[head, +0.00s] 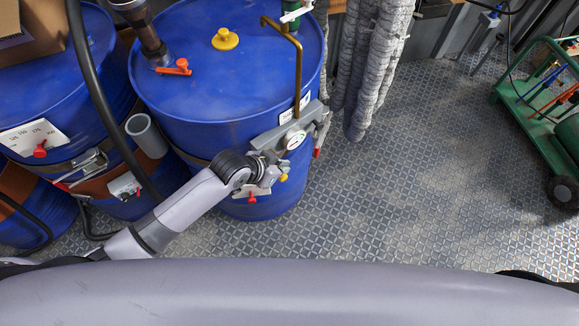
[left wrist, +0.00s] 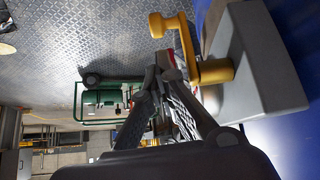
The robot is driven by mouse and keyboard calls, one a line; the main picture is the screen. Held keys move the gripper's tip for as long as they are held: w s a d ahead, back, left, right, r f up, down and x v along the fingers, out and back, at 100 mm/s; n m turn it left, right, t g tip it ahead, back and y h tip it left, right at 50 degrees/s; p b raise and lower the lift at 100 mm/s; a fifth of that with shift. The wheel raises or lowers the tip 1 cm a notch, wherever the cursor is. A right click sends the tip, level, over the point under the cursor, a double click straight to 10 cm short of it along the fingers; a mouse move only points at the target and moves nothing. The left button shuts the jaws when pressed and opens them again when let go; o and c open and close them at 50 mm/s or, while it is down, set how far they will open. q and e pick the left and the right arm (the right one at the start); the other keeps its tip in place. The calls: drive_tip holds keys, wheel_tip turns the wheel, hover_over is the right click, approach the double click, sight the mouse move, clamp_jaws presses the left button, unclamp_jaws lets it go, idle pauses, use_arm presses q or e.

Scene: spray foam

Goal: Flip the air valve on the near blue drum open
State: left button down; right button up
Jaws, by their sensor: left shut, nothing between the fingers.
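The near blue drum (head: 215,105) stands at the centre left of the head view. A grey bracket (head: 265,140) with a round white gauge (head: 295,140) is on its side. In the left wrist view a yellow lever (left wrist: 187,45) sticks out from a grey block (left wrist: 262,60) against the blue drum wall. A small yellow part (head: 284,177) shows beside my left gripper (head: 272,170) in the head view. The gripper also shows in the left wrist view (left wrist: 165,85), shut and empty, close beside the lever; contact cannot be told. My right gripper is out of view.
A second blue drum (head: 95,70) stands at the left, with a black hose (head: 92,85) in front. Grey wrapped hoses (head: 365,70) hang right of the near drum. A green cart (head: 540,125) stands far right. The patterned floor (head: 420,170) between is clear.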

use_arm(q)
drive_tip(key=x, duration=0.4)
drive_tip(key=shift+w+d+f, duration=0.15)
drive_tip(key=shift+f, duration=0.05)
